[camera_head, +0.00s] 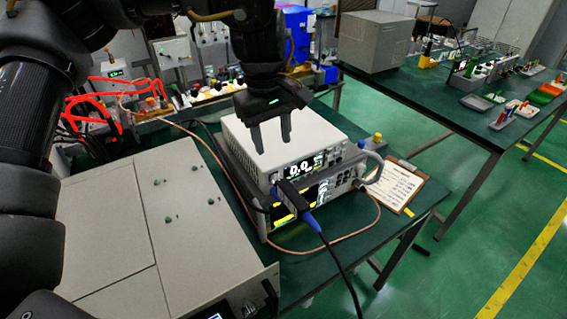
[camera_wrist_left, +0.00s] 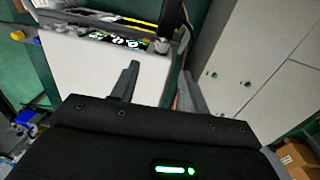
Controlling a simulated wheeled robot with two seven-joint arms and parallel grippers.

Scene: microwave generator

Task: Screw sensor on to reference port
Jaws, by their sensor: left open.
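The sensor (camera_head: 293,198) is a dark block with a blue cable end, at the left part of the front panel of the white meter (camera_head: 262,153). Its inner end meets or nearly meets the panel; I cannot tell whether it is fastened. The reference port is not clearly visible behind it. My left gripper (camera_head: 272,138) points down over the meter's top, with its fingers apart and nothing between them. In the left wrist view, the open fingers (camera_wrist_left: 158,86) show in front of the meter's pale top (camera_wrist_left: 92,72). My right gripper is not in view.
The meter sits on another instrument with a grey handle (camera_head: 374,168). A large pale cabinet (camera_head: 150,225) stands to the left. A copper-coloured cable (camera_head: 335,241) loops around the front. A clipboard (camera_head: 397,186) lies at the right on the green bench.

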